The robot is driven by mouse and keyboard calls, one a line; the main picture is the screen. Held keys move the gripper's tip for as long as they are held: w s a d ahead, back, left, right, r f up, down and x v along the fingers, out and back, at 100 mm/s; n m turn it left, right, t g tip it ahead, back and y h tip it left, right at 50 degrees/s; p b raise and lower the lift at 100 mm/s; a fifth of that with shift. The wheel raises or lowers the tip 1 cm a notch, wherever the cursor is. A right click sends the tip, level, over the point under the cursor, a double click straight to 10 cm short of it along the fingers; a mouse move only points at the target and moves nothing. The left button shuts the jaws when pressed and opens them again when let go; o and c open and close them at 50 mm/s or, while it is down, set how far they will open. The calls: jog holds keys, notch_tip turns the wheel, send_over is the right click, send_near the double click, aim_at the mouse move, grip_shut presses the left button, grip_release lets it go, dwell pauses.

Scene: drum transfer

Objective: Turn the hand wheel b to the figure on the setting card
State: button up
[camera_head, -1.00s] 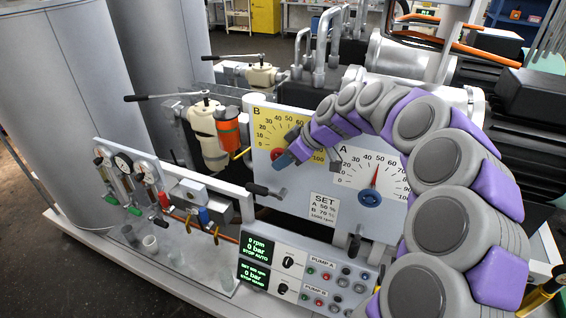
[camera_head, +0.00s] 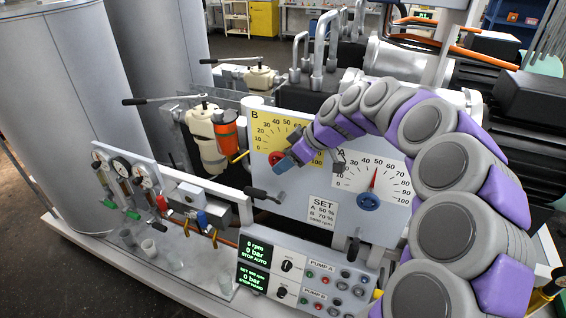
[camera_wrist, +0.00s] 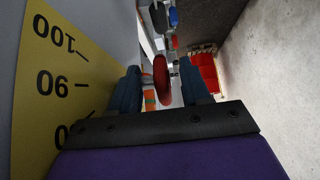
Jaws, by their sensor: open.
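The red hand wheel b (camera_head: 275,158) sits low on the yellow B dial (camera_head: 266,130), partly hidden by my gripper (camera_head: 284,164). In the wrist view the red wheel (camera_wrist: 161,80) shows edge-on between the two blue fingers of my gripper (camera_wrist: 163,88). The gripper is open, with a gap visible on the right side of the wheel; contact on the left I cannot tell. The B pointer is hidden. The setting card (camera_head: 323,211) reads A 50 %, B 70 %.
A black lever handle (camera_head: 262,193) juts out below the B dial. An orange cylinder (camera_head: 226,136) and a cream pump body (camera_head: 205,137) stand to its left. The pump control panel (camera_head: 310,275) lies in front. Gauges and small valves (camera_head: 125,168) are at left.

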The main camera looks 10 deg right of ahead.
jog(key=v, duration=1.6)
jog(key=shift+d+p, duration=0.2)
jog(key=shift+p, duration=0.25)
jog(key=shift+f, duration=0.1)
jog(key=s+a+f+m+g+h+b, duration=0.1)
jog(key=s+a+f+m+g, duration=0.1)
jog(key=s+a+f, duration=0.4)
jog(key=s+a+f+m+g+h+b, duration=0.1)
jog(key=s+a+f+g+h, duration=0.15)
jog(key=s+a, duration=0.6)
jog(key=s+d+f+m+g+h+b, duration=0.1)
jog(key=s+d+f+m, duration=0.1)
jog(key=s+f+m, duration=0.2)
jog(key=s+d+f+m+g+h+b, duration=0.1)
jog(key=s+d+f+m+h, duration=0.1)
jog(key=s+f, duration=0.8)
jog(key=s+m, duration=0.1)
jog(key=s, duration=0.5)
jog(key=shift+s+d+m, duration=0.35)
jog(key=shift+s+m, duration=0.05)
